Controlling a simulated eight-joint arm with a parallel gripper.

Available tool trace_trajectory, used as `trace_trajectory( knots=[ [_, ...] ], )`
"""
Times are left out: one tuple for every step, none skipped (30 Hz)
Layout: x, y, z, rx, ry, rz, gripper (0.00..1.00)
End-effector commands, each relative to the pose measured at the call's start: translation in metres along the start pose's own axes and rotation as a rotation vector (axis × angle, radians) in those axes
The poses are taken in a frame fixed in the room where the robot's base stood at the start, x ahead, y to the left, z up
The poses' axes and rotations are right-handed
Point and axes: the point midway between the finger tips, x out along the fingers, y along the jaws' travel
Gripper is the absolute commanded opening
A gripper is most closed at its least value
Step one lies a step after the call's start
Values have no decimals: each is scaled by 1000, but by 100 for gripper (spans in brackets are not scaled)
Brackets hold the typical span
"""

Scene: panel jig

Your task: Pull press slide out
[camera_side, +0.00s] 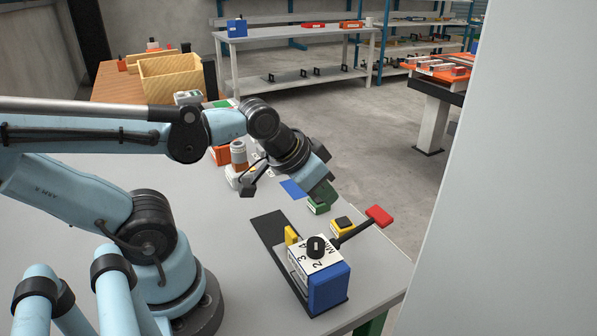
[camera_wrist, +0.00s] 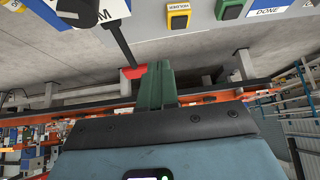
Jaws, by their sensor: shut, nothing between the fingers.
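The press unit (camera_side: 318,258) stands near the table's front right. It has a white top with numbers and a black knob, a blue end block (camera_side: 329,288), a yellow tab (camera_side: 291,236) and a dark base strip (camera_side: 268,228). A black lever with a red handle (camera_side: 379,216) sticks out to its right. I cannot tell which part is the slide. My gripper (camera_side: 324,190) is above and behind the unit, apart from it. In the wrist view, its green fingers (camera_wrist: 157,82) are shut and empty, and the red handle (camera_wrist: 133,72) appears beside their tips.
A yellow button box (camera_side: 342,227) and a green button box (camera_side: 318,206) stand behind the unit; they also show in the wrist view as yellow (camera_wrist: 178,16) and green (camera_wrist: 231,9). A wooden crate (camera_side: 170,77) is at the back left. The table's right edge is close to the lever.

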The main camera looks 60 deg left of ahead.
Motion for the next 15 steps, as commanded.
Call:
trace_trajectory(
  knots=[
    [0, 0, 0, 0, 0, 0, 0],
    [0, 0, 0, 0, 0, 0, 0],
    [0, 0, 0, 0, 0, 0, 0],
    [0, 0, 0, 0, 0, 0, 0],
    [0, 0, 0, 0, 0, 0, 0],
    [0, 0, 0, 0, 0, 0, 0],
    [0, 0, 0, 0, 0, 0, 0],
    [0, 0, 0, 0, 0, 0, 0],
    [0, 0, 0, 0, 0, 0, 0],
    [0, 0, 0, 0, 0, 0, 5],
    [0, 0, 0, -3, -1, 0, 9],
    [0, 0, 0, -15, -6, -1, 15],
    [0, -1, 1, -31, -12, -2, 20],
    [0, -2, 1, -55, -21, -4, 24],
    [-1, -3, 2, -101, -40, -8, 31]
  ],
)
